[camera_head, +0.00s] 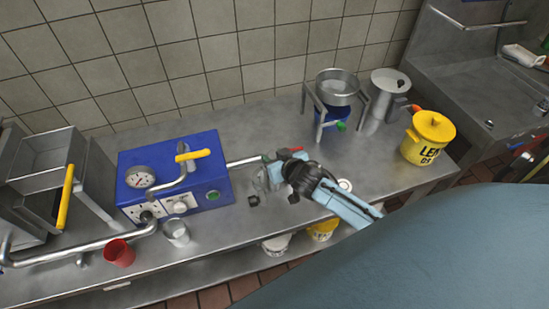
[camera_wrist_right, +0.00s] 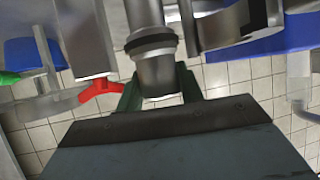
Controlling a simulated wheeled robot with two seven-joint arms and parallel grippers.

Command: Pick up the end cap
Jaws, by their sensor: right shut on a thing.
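My right gripper (camera_head: 268,172) is at the right end of the metal pipe (camera_head: 245,160) that comes out of the blue machine. In the right wrist view my gripper (camera_wrist_right: 152,28) is shut on a metal cylindrical part (camera_wrist_right: 158,72) with a black ring. I cannot tell for certain whether this part is the end cap. A red handle (camera_wrist_right: 101,88) sits beside it, and this handle also shows in the head view (camera_head: 293,150). My left gripper is not in view.
The blue machine (camera_head: 210,184) with a gauge and yellow lever stands left. A red cup (camera_head: 119,253) and metal cup (camera_head: 176,233) are in front. A pot on a stand (camera_head: 338,88), a metal canister (camera_head: 388,98) and a yellow bucket (camera_head: 424,148) stand right. Bare counter (camera_head: 240,235) lies in front.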

